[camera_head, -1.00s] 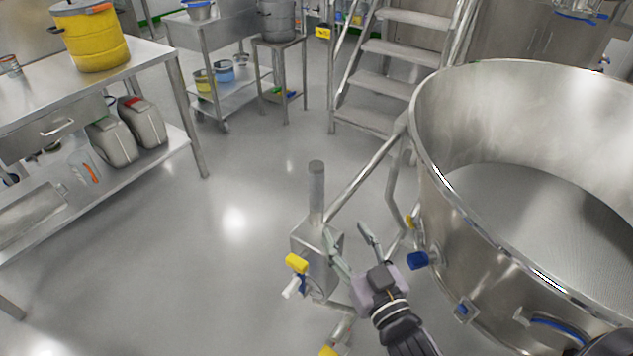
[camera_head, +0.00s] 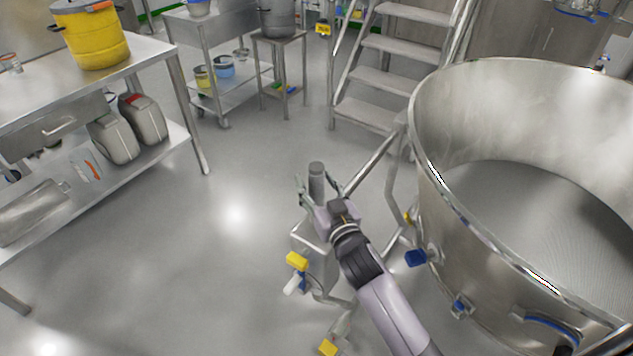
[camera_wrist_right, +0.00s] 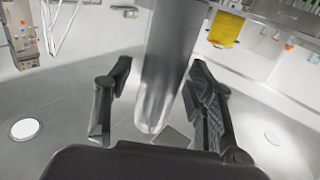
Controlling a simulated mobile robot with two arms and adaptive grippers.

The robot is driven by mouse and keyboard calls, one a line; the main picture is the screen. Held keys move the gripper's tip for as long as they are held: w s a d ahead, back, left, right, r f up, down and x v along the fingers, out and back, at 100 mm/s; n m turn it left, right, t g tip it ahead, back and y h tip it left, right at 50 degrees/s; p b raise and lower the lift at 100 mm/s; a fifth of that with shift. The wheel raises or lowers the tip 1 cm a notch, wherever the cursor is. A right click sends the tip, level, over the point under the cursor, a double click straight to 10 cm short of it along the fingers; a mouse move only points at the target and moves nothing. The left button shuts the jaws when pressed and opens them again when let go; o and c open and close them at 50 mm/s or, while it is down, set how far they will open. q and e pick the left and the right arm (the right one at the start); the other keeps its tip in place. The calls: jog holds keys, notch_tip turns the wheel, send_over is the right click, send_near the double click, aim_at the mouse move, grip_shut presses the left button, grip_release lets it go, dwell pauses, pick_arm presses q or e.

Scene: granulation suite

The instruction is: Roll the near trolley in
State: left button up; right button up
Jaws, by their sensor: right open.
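The near trolley is a steel frame carrying a large round steel bowl (camera_head: 470,235) at the right of the head view. At its left corner a box-shaped steel housing (camera_head: 309,243) bears an upright grey post (camera_head: 316,180). My right gripper (camera_head: 314,192) is open at this post. In the right wrist view the post (camera_wrist_right: 168,65) stands between the two spread fingers of the gripper (camera_wrist_right: 160,105), with gaps beside it. Part of the post is hidden behind the gripper in the head view. My left gripper is not in view.
A steel bench (camera_head: 150,55) with a yellow drum (camera_head: 92,38) stands at the left. A small steel stand (camera_head: 281,42) and steps (camera_head: 385,75) are at the back. Open grey floor (camera_head: 190,265) lies between the bench and the trolley.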

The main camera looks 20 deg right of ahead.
jog(key=shift+c, duration=0.4)
grip_shut()
dwell(0.4)
jog(key=shift+w, duration=0.1)
